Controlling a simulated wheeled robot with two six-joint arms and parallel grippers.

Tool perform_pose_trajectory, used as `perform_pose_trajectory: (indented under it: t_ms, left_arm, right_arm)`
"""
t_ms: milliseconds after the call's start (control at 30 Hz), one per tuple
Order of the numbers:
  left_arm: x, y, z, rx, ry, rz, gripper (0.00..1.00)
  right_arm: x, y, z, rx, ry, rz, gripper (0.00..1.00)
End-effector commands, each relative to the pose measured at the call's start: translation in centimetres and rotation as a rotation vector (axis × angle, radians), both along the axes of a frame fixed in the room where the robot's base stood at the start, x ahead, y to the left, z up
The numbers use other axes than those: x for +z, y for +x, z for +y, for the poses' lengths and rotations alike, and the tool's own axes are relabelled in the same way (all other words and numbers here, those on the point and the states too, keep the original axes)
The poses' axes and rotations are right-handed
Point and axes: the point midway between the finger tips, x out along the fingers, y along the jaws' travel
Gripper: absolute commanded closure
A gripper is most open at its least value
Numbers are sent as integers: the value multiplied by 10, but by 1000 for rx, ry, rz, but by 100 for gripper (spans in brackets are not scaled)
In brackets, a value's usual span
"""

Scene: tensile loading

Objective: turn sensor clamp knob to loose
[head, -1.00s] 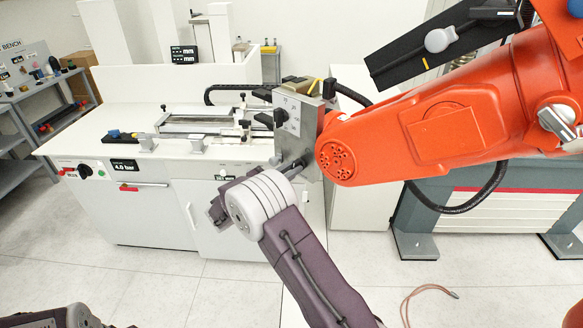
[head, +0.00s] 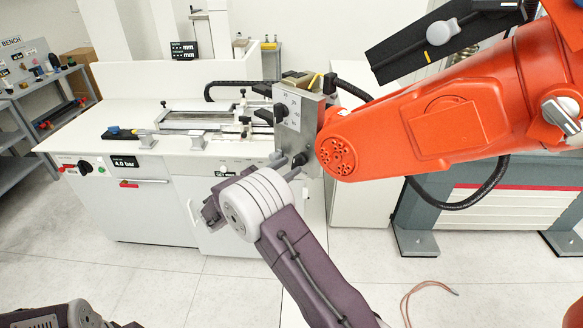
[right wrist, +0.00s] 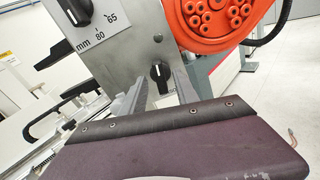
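A grey metal plate (head: 311,118) at the end of the orange arm carries two black knobs. The upper knob (right wrist: 77,12) sits beside a scale with 65, 80 and mm. The lower knob (right wrist: 160,72) has a white pointer line, roughly upright in the right wrist view; I cannot read any label by it. The lower knob also shows in the head view (head: 300,159). My right gripper (right wrist: 160,90) is open, its two grey fingers either side of the lower knob in the picture, with gaps on both sides. In the head view my right gripper (head: 286,166) is just left of that knob. My left gripper is out of view.
The orange arm (head: 440,125) fills the right side, close to the plate. A white bench (head: 140,200) with a rail fixture and a 4.0 bar display stands behind to the left. A hose (head: 425,288) lies on the floor. Open floor lies in front of the bench.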

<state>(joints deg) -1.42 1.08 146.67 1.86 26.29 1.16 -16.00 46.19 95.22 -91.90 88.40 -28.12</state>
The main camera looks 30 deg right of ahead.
Motion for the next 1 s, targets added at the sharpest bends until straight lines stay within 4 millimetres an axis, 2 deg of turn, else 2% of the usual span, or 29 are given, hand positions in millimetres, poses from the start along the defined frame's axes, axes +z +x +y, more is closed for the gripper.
perform_pose_trajectory:
  t_ms: [33,200,300,433,867,967,1000]
  left_arm:
    - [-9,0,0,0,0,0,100]
    - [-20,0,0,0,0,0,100]
    - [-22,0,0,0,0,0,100]
    - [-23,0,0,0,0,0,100]
    - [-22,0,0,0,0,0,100]
    - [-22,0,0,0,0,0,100]
    - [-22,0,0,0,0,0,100]
  right_arm:
    - [-4,-3,13,5,0,-3,64]
    - [-4,-15,47,4,1,-2,64]
    - [-3,-20,60,2,1,0,64]
    - [-1,-22,67,1,0,0,64]
    - [0,-23,63,-8,0,0,64]
    - [25,-29,35,-69,25,-57,64]
    - [41,-42,14,-114,39,-83,64]
